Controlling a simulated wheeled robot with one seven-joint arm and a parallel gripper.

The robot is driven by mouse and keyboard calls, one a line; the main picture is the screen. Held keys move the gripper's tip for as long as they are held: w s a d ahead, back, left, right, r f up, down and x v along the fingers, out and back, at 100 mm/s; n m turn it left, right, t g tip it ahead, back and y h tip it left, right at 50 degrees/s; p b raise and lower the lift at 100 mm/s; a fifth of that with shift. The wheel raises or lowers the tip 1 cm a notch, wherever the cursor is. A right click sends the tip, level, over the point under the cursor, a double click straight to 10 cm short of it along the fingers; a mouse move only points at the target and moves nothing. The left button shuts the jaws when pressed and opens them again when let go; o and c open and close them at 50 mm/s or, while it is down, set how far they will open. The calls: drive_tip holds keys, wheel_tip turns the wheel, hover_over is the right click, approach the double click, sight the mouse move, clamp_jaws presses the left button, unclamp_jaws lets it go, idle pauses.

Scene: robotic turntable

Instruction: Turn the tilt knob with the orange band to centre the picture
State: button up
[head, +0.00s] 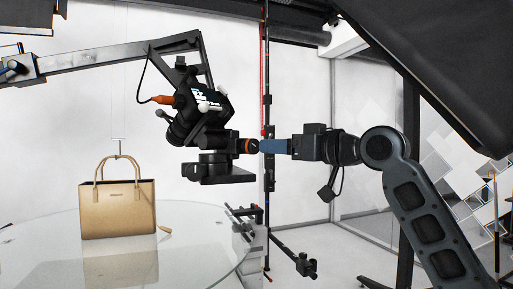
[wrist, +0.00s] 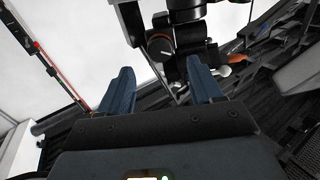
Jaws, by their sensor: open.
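The tilt knob (head: 250,146) with its orange band sticks out from the right side of the black camera head (head: 203,115). In the wrist view the dark knob (wrist: 160,45) shows its round face with a white mark and orange around its rim. My gripper (head: 262,146) points left at the knob, level with it, its blue fingertips very close to the knob's end. In the wrist view my gripper (wrist: 160,66) is open, with the two fingers wide apart and nothing held. The knob lies just beyond the tips, roughly centred between them. I cannot tell whether they touch.
A jointed boom (head: 100,59) carries the camera head from the left. A tan handbag (head: 118,209) stands on the round glass turntable (head: 200,235) below. A thin vertical pole (head: 267,80) rises behind my gripper. An orange-handled lever (head: 163,99) sticks out left of the head.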

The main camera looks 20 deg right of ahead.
sight(257, 146)
drive_tip(key=p+x, duration=0.1)
drive_tip(key=x, duration=0.6)
drive_tip(key=shift+w+a+p, duration=0.1)
drive_tip(key=shift+p, duration=0.2)
drive_tip(key=shift+c, duration=0.5)
drive_tip(key=c, duration=1)
drive_tip(key=shift+o, duration=0.2)
drive_tip(key=shift+m, duration=0.3)
drive_tip(key=m+p, duration=0.4)
drive_tip(key=m, duration=0.1)
drive_tip(key=shift+r+p, duration=0.2)
drive_tip(key=shift+p, duration=0.1)
drive_tip(key=m+p, duration=0.1)
drive_tip(key=m, duration=0.2)
drive_tip(key=shift+f, duration=0.15)
drive_tip(key=shift+m, duration=1.6)
